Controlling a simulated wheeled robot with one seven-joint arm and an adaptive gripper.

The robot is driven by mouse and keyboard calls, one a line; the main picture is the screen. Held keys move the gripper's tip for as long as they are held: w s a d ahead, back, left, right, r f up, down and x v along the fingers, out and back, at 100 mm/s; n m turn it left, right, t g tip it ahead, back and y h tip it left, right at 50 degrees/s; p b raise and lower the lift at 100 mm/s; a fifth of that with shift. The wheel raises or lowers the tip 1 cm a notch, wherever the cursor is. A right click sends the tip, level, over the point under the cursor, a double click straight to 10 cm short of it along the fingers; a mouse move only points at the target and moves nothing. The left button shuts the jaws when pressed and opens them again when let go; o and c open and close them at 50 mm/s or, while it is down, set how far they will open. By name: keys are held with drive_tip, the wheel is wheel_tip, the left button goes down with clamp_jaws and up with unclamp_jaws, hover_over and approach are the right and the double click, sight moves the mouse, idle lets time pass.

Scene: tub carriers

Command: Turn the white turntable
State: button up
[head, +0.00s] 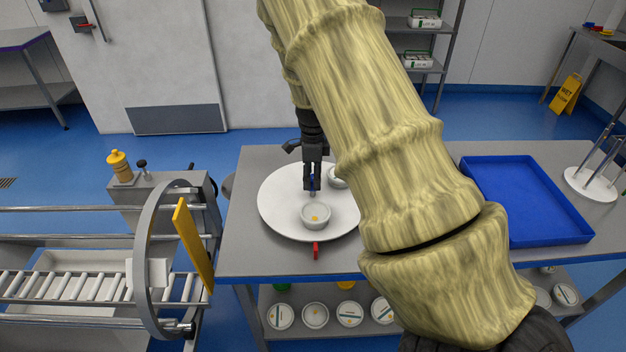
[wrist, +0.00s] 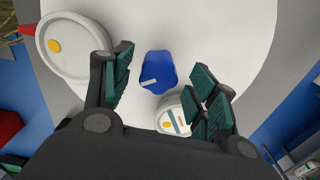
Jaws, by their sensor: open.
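The white turntable (head: 281,208) lies flat on a grey table and also fills much of the wrist view (wrist: 215,30). A short blue peg (wrist: 158,72) with a white mark stands on it. My gripper (head: 312,184) points down over the turntable. In the wrist view its open fingers (wrist: 163,66) are on either side of the blue peg, with gaps showing. A white tub with an orange dot (head: 315,216) sits on the turntable's near side. A second tub (head: 337,178), partly hidden by my arm, has a striped lid in the wrist view (wrist: 172,119).
A red marker (head: 316,250) is at the turntable's near edge. A blue tray (head: 526,200) lies on the table at right. A roller conveyor (head: 70,286) with a grey ring (head: 143,262) and yellow bar (head: 194,246) stands at left. Several tubs are on the lower shelf.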

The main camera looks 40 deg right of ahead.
wheel_tip(320, 180, up, 10)
idle(0.4)
idle(0.4)
